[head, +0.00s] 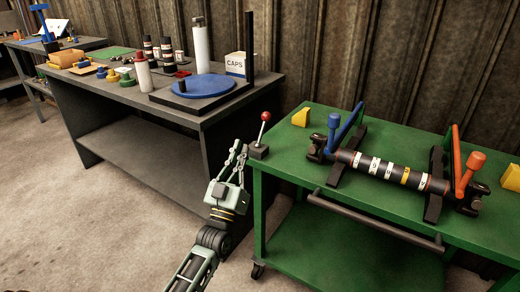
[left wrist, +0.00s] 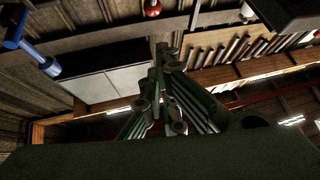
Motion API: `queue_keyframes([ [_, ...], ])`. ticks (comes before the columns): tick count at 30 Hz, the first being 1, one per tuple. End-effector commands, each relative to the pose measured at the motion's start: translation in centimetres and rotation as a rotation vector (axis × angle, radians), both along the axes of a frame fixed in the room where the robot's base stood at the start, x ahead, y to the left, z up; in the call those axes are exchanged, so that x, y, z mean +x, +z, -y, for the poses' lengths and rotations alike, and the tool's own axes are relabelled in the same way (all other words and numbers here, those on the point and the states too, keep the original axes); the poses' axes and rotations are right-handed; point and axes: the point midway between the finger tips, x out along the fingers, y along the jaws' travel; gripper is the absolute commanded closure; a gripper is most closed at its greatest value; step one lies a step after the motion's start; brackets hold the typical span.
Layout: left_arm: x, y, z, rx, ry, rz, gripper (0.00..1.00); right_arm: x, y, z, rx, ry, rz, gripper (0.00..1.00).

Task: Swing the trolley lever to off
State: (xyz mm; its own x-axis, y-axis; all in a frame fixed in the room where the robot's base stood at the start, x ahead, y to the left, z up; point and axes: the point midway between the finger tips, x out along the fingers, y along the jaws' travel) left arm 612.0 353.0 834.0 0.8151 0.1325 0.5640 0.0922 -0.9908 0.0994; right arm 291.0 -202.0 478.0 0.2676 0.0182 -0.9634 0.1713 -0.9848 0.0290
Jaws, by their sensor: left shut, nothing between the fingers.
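The trolley lever (head: 265,117) has a red ball on a thin metal rod. In the left wrist view the fingers (left wrist: 160,88) fill the middle, and the red ball shows at the top edge. My right gripper is not in view.
The trolley carries a dark shaft (head: 385,170) on stands with blue (head: 335,122) and orange (head: 470,170) clamps, plus yellow wedges (head: 301,117). A grey bench (head: 150,100) with a blue disc (head: 204,86) and a CAPS box (head: 237,65) stands behind left. Floor left of the trolley is clear.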

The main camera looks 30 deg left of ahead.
Motion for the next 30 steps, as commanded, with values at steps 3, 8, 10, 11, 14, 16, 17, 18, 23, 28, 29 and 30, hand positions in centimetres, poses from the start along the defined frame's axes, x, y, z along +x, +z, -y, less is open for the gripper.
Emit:
queue_keyframes([
  [3, -0.5, -1.7, 0.6, 0.084, 0.011, 0.022, 1.00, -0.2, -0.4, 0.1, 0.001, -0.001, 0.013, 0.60],
  [8, -0.7, -1.4, 0.9, 0.130, 0.017, 0.036, 1.00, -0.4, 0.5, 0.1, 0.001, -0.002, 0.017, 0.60],
  [10, -0.4, -1.0, 0.9, 0.134, 0.019, 0.037, 1.00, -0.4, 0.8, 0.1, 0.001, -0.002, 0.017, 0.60],
  [11, -0.1, -0.8, 0.9, 0.134, 0.019, 0.038, 1.00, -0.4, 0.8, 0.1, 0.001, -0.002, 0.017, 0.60],
  [14, 1.0, 0.2, 0.8, 0.133, 0.019, 0.040, 1.00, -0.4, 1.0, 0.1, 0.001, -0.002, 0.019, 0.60],
  [16, 2.1, 1.0, 0.6, 0.133, 0.020, 0.039, 1.00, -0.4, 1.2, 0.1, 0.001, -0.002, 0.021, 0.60],
  [17, 2.6, 1.4, 0.6, 0.133, 0.020, 0.040, 1.00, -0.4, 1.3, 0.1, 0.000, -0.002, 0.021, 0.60],
  [18, 3.3, 2.0, 0.5, 0.133, 0.020, 0.039, 1.00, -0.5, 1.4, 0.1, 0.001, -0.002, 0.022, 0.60],
  [23, 6.1, 4.0, 0.3, 0.130, 0.019, 0.038, 1.00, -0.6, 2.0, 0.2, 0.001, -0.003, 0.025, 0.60],
  [28, 8.8, 4.3, -0.1, 0.130, 0.019, 0.033, 1.00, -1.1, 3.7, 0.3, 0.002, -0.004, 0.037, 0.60],
  [29, 9.2, 4.3, -0.1, 0.131, 0.019, 0.034, 1.00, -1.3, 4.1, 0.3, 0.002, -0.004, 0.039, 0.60],
  [30, 9.6, 4.2, -0.1, 0.131, 0.019, 0.033, 1.00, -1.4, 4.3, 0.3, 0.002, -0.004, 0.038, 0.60],
])
